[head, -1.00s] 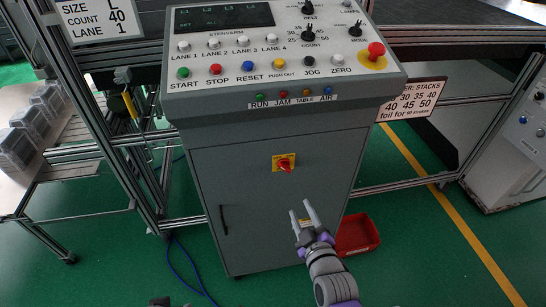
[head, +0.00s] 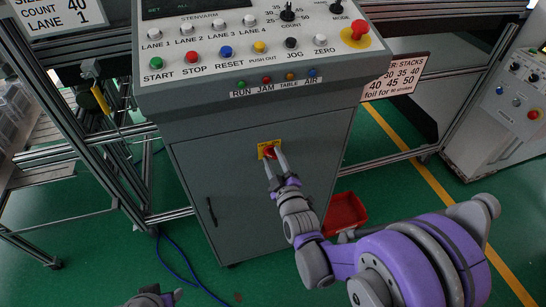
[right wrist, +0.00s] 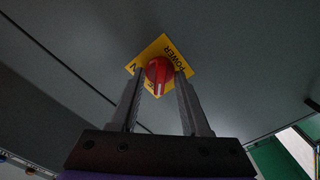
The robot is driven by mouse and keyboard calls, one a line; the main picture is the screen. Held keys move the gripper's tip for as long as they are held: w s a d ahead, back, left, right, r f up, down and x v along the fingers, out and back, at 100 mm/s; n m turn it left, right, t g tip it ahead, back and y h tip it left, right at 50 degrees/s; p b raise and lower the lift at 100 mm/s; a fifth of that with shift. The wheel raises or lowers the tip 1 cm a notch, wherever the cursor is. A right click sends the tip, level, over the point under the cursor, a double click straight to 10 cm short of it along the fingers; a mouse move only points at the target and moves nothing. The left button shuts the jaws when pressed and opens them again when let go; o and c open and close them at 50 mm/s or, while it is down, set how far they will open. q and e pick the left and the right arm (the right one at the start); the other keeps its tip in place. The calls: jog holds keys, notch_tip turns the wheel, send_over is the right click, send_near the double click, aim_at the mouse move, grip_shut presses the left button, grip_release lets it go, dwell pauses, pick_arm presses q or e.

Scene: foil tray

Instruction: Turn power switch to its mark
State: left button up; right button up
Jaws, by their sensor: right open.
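The power switch (head: 269,152) is a red rotary knob on a yellow plate on the front of the grey cabinet (head: 240,185). In the right wrist view the red knob (right wrist: 159,70) sits between the fingertips, with "POWER" readable on the yellow plate (right wrist: 148,52). A pale line runs along the knob toward the gripper. My right gripper (head: 274,163) is open, its two fingers either side of the knob; I cannot tell whether they touch it. The mark is not clear. Part of my left gripper (head: 155,297) shows at the bottom edge, its jaws unclear.
The control panel (head: 240,60) with buttons and knobs juts out above the switch. A black door handle (head: 211,212) is lower left on the cabinet. A red bin (head: 344,212) stands on the floor at right. A blue cable (head: 178,270) lies on the green floor.

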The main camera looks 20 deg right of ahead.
jog(key=shift+w, duration=0.3)
grip_shut()
